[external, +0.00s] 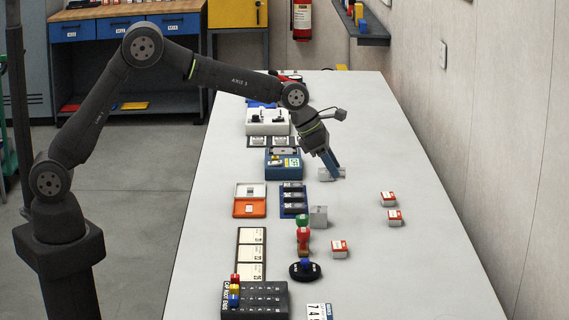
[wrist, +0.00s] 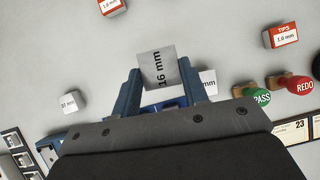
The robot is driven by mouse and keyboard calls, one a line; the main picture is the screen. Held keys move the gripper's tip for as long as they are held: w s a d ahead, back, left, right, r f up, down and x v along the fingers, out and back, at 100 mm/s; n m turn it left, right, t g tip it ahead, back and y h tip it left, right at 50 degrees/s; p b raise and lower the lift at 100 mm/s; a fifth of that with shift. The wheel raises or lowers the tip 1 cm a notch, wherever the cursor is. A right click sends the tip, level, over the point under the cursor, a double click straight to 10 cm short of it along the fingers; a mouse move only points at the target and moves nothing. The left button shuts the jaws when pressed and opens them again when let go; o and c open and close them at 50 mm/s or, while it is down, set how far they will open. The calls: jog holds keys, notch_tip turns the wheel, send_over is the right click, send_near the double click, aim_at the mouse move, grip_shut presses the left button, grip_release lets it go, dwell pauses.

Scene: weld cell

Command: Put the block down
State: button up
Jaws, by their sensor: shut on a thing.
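My gripper (external: 335,170) is over the middle of the bench, tilted downward, with blue fingers. In the wrist view, my gripper (wrist: 158,88) is shut on a grey block marked 16 mm (wrist: 158,68), held between the two fingertips. In the external view pale block shapes lie at the fingertips, and I cannot tell whether the held block touches the bench. A second grey block (external: 318,216) stands nearer the camera, beside the stamps; it shows partly behind the right finger in the wrist view (wrist: 208,80). A smaller pale block marked in mm (wrist: 69,102) sits left of the fingers.
Green PASS (wrist: 258,95) and red REDO (wrist: 297,86) stamps stand close by. Small red-and-white tip boxes (external: 388,198) lie to the right. Blue trays (external: 293,200), an orange case (external: 249,208) and a blue device (external: 284,162) line the left. The bench's right side (external: 410,260) is mostly clear.

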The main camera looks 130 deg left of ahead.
jog(key=shift+w+a+n, duration=0.2)
jog(key=shift+a+n, duration=0.2)
jog(key=shift+a, duration=0.6)
send_over(352, 195)
jog(key=s+d, duration=0.1)
jog(key=f, duration=0.7)
jog(key=shift+s+d, duration=0.1)
jog(key=shift+d, duration=0.1)
jog(key=shift+f, duration=2)
jog(key=shift+f, duration=0.1)
jog(key=o, duration=1.1)
jog(key=shift+s+d+r, duration=0.1)
jog(key=shift+s+r, duration=0.05)
jog(key=shift+r, duration=0.3)
jog(key=v, duration=1.1)
jog(key=shift+d+r, duration=0.1)
jog(key=shift+d, duration=0.2)
